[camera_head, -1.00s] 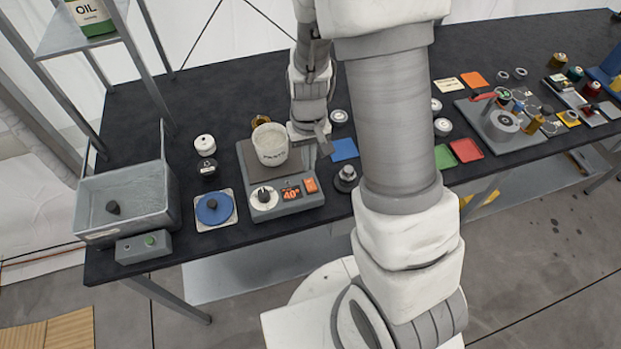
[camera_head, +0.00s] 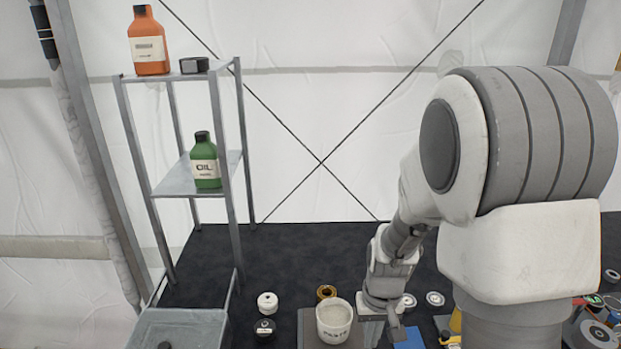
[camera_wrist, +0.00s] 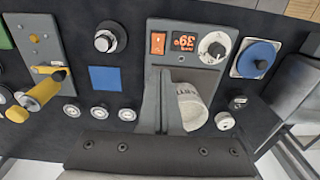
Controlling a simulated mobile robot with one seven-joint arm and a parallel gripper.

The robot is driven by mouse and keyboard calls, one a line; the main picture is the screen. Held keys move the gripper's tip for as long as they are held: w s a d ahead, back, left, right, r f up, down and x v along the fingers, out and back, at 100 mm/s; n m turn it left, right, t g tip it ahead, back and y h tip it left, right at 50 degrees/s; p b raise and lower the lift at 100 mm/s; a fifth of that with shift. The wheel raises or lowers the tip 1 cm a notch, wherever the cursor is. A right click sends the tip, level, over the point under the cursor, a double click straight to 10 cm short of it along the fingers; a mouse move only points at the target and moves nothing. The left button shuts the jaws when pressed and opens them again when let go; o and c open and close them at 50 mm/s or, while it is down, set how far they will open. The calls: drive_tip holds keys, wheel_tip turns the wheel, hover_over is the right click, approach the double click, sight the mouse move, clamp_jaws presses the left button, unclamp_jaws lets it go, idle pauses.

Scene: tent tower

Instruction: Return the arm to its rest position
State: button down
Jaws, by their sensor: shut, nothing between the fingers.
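My gripper (camera_head: 392,328) is shut and empty. In the head view it points down just right of the white cup (camera_head: 334,322), over the black table. In the wrist view the closed fingers (camera_wrist: 158,98) stand in front of the grey hot plate (camera_wrist: 182,70). The white cup (camera_wrist: 191,106) is just right of them there, partly hidden by the fingers. My arm is bent, and its large upper links fill the right of the head view.
A metal shelf (camera_head: 168,182) at the left holds an orange bottle (camera_head: 149,45) and a green oil bottle (camera_head: 205,162). A grey basin (camera_head: 180,325) stands front left. In the wrist view, a blue square (camera_wrist: 105,79) and several round pieces lie left of the hot plate.

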drive_tip(key=s+r+t, duration=0.2)
drive_tip(key=s+r, duration=0.5)
drive_tip(key=r, duration=0.4)
drive_tip(key=s+r+t, duration=0.3)
drive_tip(key=s+r, duration=0.4)
drive_tip(key=r, duration=0.5)
drive_tip(key=shift+d, duration=0.15)
